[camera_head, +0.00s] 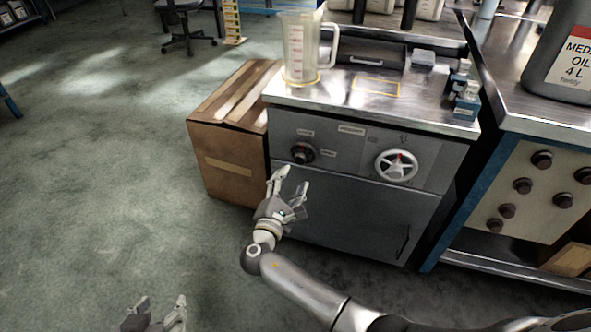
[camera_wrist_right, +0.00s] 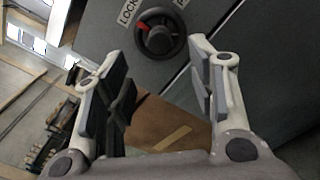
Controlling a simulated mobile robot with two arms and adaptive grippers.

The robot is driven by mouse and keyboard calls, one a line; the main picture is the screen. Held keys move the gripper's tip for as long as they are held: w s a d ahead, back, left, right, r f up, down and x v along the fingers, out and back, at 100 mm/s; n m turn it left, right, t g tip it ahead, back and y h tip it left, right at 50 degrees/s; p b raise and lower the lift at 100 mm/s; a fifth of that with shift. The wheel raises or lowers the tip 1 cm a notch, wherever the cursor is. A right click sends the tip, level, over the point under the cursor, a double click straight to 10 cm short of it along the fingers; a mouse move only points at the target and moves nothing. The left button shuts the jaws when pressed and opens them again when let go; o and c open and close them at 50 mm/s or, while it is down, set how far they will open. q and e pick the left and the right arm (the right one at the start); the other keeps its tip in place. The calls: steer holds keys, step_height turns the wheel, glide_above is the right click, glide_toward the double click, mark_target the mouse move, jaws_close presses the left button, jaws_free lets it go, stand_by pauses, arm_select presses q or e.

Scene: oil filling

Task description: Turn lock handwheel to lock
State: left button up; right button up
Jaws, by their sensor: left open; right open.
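The small black lock handwheel (camera_head: 302,152) is on the left of the grey cabinet's front panel. In the right wrist view, the black handwheel (camera_wrist_right: 160,33) has a red mark on its left side and a "LOCK" label at its upper left. My right gripper (camera_head: 293,178) is open and empty, just below and in front of this wheel. In the wrist view its fingers stand apart, with the wheel beyond the gap between them. My left gripper (camera_head: 161,301) is open and empty at the bottom edge, low over the floor, partly cut off.
A larger white handwheel (camera_head: 397,165) with a red mark is on the same panel to the right. A cardboard box (camera_head: 228,165) stands left of the cabinet. The left floor is clear.

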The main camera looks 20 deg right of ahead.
steer(key=v, duration=0.3)
steer(key=shift+s+a, duration=0.2)
steer(key=shift+f, duration=0.1)
